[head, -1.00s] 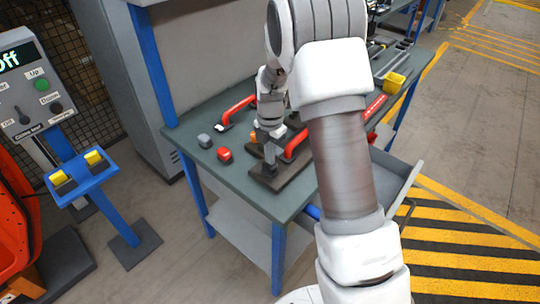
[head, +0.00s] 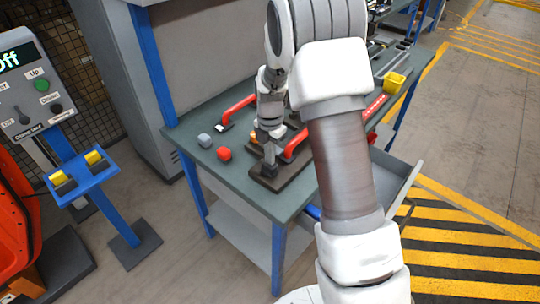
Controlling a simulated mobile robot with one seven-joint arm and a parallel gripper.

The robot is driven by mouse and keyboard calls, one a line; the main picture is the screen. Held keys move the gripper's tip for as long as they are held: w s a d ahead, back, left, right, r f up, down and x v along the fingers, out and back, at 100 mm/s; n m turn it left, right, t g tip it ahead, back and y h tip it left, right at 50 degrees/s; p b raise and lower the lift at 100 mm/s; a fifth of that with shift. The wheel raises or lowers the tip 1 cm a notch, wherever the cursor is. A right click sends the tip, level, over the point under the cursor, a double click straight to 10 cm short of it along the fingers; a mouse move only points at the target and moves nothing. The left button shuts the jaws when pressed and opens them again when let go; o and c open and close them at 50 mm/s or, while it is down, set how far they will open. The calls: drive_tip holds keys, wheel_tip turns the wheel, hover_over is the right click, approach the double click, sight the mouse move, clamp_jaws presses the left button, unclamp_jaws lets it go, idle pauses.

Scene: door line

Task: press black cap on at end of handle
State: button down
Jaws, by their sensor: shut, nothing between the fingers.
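A red handle (head: 295,145) lies on a dark fixture plate (head: 292,178) at the near end of the green workbench, partly hidden by my arm. My gripper (head: 269,164) points down at the near end of this handle, over the plate. Its fingers are shut, with nothing seen between them. A black piece shows right at the fingertips; I cannot tell whether it is a cap seated on the handle. A second red handle (head: 239,108) lies farther back on the bench.
A grey cap (head: 204,140) and a red cap (head: 224,154) sit on the workbench (head: 190,122) left of my gripper. A yellow bin (head: 395,82) is at its right edge. A control panel (head: 38,90) stands at far left.

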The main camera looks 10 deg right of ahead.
drive_tip(key=shift+f+b, duration=0.45)
drive_tip(key=shift+f, duration=0.15)
drive_tip(key=shift+r, duration=0.15)
idle(0.4)
drive_tip(key=shift+r+p, duration=2.3)
drive_tip(key=shift+r, duration=1.15)
wheel_tip(320, 180, up, 18)
drive_tip(key=shift+f, duration=0.25)
